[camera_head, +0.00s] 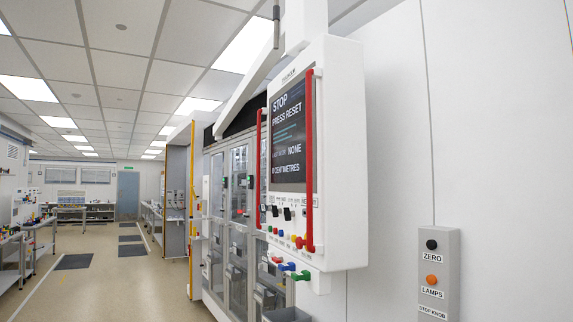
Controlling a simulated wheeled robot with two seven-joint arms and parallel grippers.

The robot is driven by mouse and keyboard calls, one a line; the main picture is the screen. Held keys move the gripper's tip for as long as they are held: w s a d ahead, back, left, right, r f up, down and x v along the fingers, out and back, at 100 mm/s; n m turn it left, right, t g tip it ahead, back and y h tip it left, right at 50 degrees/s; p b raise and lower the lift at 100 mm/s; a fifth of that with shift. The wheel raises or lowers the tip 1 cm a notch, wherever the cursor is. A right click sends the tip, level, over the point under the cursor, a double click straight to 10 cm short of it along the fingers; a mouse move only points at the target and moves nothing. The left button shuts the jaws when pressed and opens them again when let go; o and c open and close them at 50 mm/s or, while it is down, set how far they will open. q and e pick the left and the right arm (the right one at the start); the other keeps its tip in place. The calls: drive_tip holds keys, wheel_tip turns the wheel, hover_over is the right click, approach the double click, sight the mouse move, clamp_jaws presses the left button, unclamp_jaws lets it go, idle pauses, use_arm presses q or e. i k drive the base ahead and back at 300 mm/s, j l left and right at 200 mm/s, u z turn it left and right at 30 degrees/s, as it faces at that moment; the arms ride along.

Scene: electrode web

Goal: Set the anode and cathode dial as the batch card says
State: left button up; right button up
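A white control panel (338,150) hangs on an arm at the middle right, seen at an angle. Its dark screen (288,140) reads "STOP", "PRESS RESET", "NONE" and a line ending in "CENTIMETRES". Several small black controls (287,213) sit below the screen, with coloured buttons under them. Their labels are too small to read, so I cannot tell which is the anode and cathode dial. I cannot make out a batch card. Neither of my grippers is in view.
Red handles (310,160) flank the screen. A grey button box (447,272) at the right is labelled "ZERO", "LAMPS" and "STOP KNOB". Machine cabinets with glass doors (238,180) stand behind the panel. A grey bin (287,315) is below it. The aisle floor (120,275) at left is open.

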sight(288, 214)
drive_tip(key=i+j, duration=0.1)
drive_tip(key=i, duration=0.5)
drive_tip(key=i+j+z, duration=0.1)
drive_tip(key=i, duration=0.5)
drive_tip(key=i+j, duration=0.15)
drive_tip(key=i, duration=0.4)
drive_tip(key=i+j+z, duration=0.1)
drive_tip(key=i, duration=0.5)
